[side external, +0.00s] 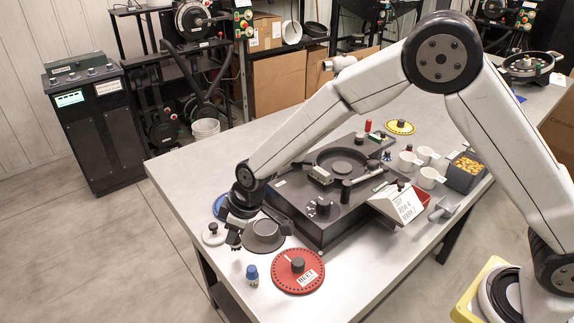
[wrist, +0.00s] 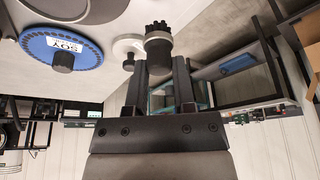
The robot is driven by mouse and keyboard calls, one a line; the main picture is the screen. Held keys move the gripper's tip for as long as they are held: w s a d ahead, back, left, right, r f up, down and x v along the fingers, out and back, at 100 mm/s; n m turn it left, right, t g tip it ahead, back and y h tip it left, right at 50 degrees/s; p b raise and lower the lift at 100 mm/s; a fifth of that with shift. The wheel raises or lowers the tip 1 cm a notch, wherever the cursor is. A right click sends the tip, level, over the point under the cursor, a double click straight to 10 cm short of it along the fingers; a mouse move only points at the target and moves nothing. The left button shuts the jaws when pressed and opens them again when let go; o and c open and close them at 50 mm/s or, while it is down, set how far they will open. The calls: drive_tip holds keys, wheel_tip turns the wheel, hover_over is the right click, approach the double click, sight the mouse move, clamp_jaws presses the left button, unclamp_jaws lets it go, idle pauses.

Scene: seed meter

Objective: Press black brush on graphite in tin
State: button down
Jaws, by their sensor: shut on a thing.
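The black brush (wrist: 158,42) stands between my two fingertips in the wrist view, its dark tufted end pointing up in the picture. My gripper (wrist: 160,72) is shut on it. In the side view my gripper (side external: 234,236) is low over the table's left corner, just left of a round grey dish (side external: 264,236) with a wide rim. This dish may be the tin; I cannot make out graphite in it. The brush is apart from the dish as far as I can tell, and its tip is too small to judge in the side view.
A white disc with a dark knob (side external: 213,234) lies left of my gripper. A blue SOY disc (wrist: 62,50) is partly hidden behind it in the side view. A red disc (side external: 298,270) and blue-capped bottle (side external: 252,274) lie in front. The dark seed meter base (side external: 320,225) stands right.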

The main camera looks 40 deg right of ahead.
drive_tip(key=w+d+r, duration=0.1)
drive_tip(key=d+r, duration=0.5)
drive_tip(key=d, duration=0.3)
drive_tip(key=shift+w, duration=0.15)
drive_tip(key=shift+f, duration=0.1)
drive_tip(key=shift+f, duration=2.85)
drive_tip(key=shift+f, duration=0.65)
idle(0.5)
drive_tip(key=shift+r, duration=0.1)
wheel_tip(320, 180, up, 7)
idle(1.2)
idle(0.5)
